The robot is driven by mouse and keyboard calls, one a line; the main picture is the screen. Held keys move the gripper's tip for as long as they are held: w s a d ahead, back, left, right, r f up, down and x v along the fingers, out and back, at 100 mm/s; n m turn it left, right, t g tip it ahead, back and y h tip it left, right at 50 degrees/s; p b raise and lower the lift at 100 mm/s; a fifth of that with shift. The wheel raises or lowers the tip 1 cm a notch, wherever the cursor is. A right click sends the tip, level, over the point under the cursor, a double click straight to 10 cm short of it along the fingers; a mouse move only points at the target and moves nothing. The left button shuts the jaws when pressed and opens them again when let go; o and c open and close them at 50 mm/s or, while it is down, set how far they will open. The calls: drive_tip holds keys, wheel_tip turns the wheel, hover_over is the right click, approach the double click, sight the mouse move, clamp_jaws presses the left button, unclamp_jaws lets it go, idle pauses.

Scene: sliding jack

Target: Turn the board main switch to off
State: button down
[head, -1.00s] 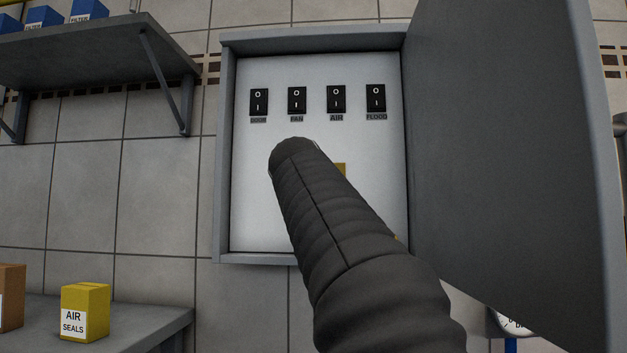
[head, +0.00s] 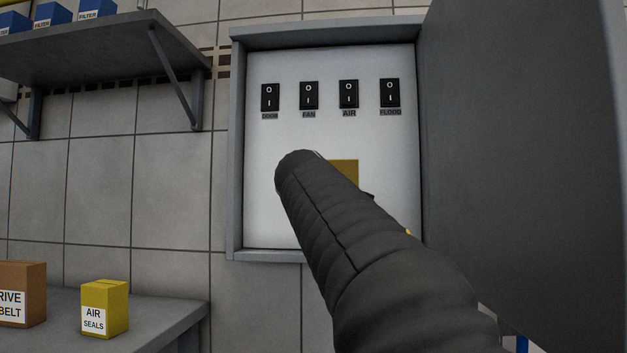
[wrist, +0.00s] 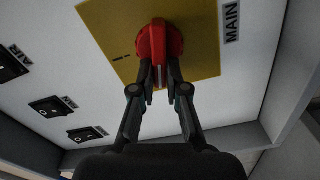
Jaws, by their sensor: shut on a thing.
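The main switch (wrist: 158,40) is a red rotary knob on a yellow plate (wrist: 100,22) beside the word MAIN, in the wrist view. My gripper (wrist: 160,75) is shut on the red knob, with a finger on each side of its lower part. In the head view the open grey board (head: 270,200) hangs on the wall. There my dark arm hides the knob and gripper, and only part of the yellow plate (head: 346,172) shows.
A row of black rocker switches (head: 309,95), labelled DOOR, FAN, AIR and FLOOD, sits above the plate. The board's door (head: 520,150) stands open at right. A shelf (head: 100,55) and a bench with boxes (head: 104,308) are at left.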

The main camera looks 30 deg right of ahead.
drive_tip(key=shift+f+n+p, duration=0.15)
drive_tip(key=shift+n+p, duration=0.35)
drive_tip(key=shift+n, duration=1)
drive_tip(key=c, duration=1.2)
unclamp_jaws()
drive_tip(key=v, duration=1.2)
drive_tip(key=shift+f, duration=0.1)
